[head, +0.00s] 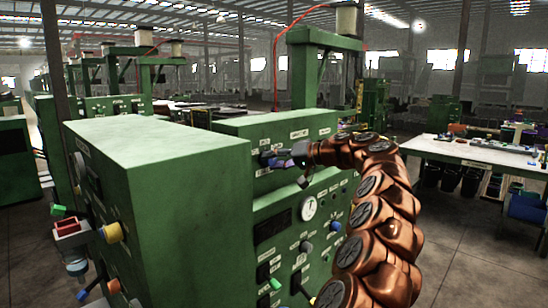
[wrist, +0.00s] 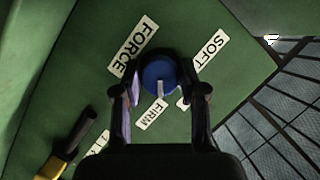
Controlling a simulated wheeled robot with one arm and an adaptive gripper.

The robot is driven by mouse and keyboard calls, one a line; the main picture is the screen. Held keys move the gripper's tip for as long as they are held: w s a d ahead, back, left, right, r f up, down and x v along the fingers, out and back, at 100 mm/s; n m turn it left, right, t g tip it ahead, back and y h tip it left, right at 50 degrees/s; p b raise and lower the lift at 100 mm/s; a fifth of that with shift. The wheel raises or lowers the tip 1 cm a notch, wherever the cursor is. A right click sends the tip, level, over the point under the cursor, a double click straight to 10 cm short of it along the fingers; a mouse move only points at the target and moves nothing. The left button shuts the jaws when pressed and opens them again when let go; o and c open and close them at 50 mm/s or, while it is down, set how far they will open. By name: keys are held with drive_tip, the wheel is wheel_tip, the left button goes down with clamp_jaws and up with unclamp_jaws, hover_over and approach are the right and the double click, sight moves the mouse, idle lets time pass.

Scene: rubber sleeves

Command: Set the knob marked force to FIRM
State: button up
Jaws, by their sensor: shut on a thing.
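The blue force knob (wrist: 157,72) is on the green panel between my gripper's fingers (wrist: 160,80). The FORCE label (wrist: 132,47) is at its upper left and SOFT (wrist: 207,48) at its upper right. The FIRM label (wrist: 147,114) is below it. Another label (wrist: 184,97) is mostly hidden behind the right finger. The knob's white pointer points down in the wrist view, between FIRM and the hidden label, nearer FIRM. My gripper is shut on the knob. In the head view, my gripper (head: 288,160) is at the panel's upper part and largely covers the knob.
A black-and-yellow lever (wrist: 67,148) sticks out at the lower left of the wrist view. In the head view, a gauge (head: 308,208) and several other knobs are below my gripper. A large green cabinet (head: 160,190) stands to the left. A white-topped table (head: 475,152) is at right.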

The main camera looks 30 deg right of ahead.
idle(0.4)
drive_tip(key=o, duration=1.1)
drive_tip(key=shift+o, duration=0.2)
drive_tip(key=v, duration=1.2)
drive_tip(key=shift+d, duration=0.2)
drive_tip(key=shift+f, duration=0.15)
